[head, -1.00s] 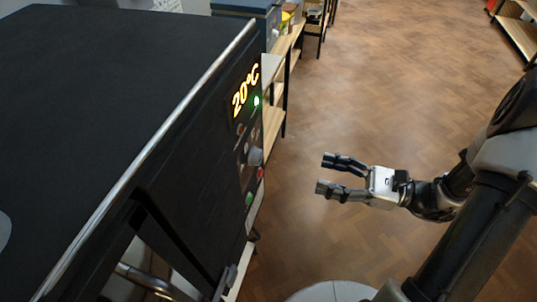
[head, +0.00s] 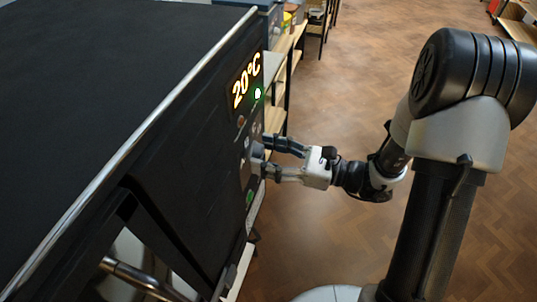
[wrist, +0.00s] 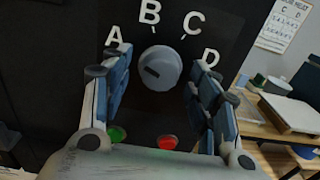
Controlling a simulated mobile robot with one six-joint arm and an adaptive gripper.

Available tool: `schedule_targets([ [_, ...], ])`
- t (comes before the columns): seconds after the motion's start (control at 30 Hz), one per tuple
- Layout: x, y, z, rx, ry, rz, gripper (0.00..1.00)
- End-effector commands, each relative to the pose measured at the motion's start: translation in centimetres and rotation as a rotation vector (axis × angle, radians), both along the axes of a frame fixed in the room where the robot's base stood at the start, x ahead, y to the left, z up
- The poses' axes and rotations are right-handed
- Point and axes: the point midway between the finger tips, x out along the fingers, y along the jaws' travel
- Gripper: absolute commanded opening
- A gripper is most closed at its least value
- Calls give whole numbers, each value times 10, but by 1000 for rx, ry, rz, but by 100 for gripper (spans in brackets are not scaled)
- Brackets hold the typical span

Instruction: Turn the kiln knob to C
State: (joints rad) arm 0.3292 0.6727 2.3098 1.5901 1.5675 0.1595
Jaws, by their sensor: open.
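The kiln knob (wrist: 160,66) is a round grey dial on the black panel in the wrist view, with letters A, B, C and D around its top. The letter C (wrist: 194,23) is up and right of it. The knob's dark mark sits left of its centre, on the side of A. My gripper (wrist: 161,85) is open, one finger on each side of the knob, with gaps showing between fingers and knob. In the head view my gripper (head: 271,155) reaches the kiln's front panel, and the knob (head: 257,151) is partly hidden there.
The kiln display (head: 246,80) reads 20°C, with a lit green light beside it. A green button (wrist: 117,134) and a red button (wrist: 167,142) are below the knob. Wooden shelving (head: 283,70) stands behind the kiln.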

Motion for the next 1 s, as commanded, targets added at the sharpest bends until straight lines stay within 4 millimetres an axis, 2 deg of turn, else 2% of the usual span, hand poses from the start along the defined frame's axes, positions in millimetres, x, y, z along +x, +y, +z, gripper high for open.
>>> schedule_targets([
  [0.17,0,0,0,0,0,0,55],
  [0.83,0,0,0,0,0,0,10],
  [1.0,0,0,1,3,8,1,10],
])
